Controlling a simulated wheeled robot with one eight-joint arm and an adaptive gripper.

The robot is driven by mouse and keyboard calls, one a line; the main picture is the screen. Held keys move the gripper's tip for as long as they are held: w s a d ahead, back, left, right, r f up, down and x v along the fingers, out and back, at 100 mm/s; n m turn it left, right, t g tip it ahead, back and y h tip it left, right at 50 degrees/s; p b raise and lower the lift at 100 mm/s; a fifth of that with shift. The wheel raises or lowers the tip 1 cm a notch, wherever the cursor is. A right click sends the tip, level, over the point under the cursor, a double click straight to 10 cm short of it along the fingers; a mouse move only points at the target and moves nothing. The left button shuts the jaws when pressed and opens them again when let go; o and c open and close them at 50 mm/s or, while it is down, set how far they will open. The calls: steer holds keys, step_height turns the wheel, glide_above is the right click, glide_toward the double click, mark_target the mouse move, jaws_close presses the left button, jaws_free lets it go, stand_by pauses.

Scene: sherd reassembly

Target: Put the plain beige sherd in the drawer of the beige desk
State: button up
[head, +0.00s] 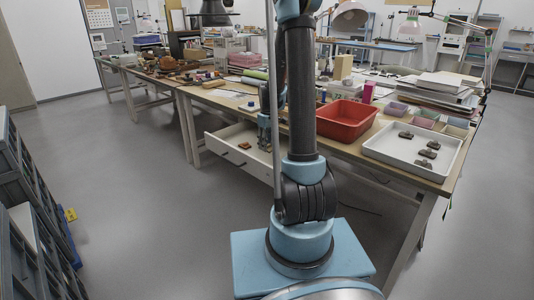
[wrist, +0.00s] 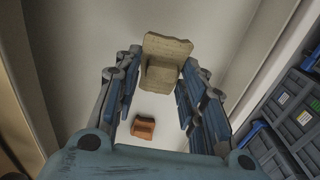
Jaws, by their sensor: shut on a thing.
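The plain beige sherd (wrist: 166,52) is between the fingertips of my gripper (wrist: 160,72) in the wrist view. My gripper is shut on it. The pale drawer (head: 226,153) of the beige desk (head: 220,101) is pulled open in the head view, and my gripper (head: 264,138) is over it. In the wrist view the pale drawer interior (wrist: 70,50) lies behind the sherd. I cannot tell whether the sherd touches the bottom. In the head view the sherd is hidden.
An orange-brown piece (wrist: 143,127) lies in the drawer and also shows in the head view (head: 244,146). On the desk stand a red bin (head: 346,117) and a white tray (head: 425,169) with several dark sherds. Grey crates (head: 30,210) stand at the left; the floor between is clear.

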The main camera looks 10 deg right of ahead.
mark_target(267, 158)
steer(key=shift+f, duration=2.35)
steer(key=shift+f, duration=0.1)
steer(key=o, duration=1.1)
steer(key=shift+c, duration=0.2)
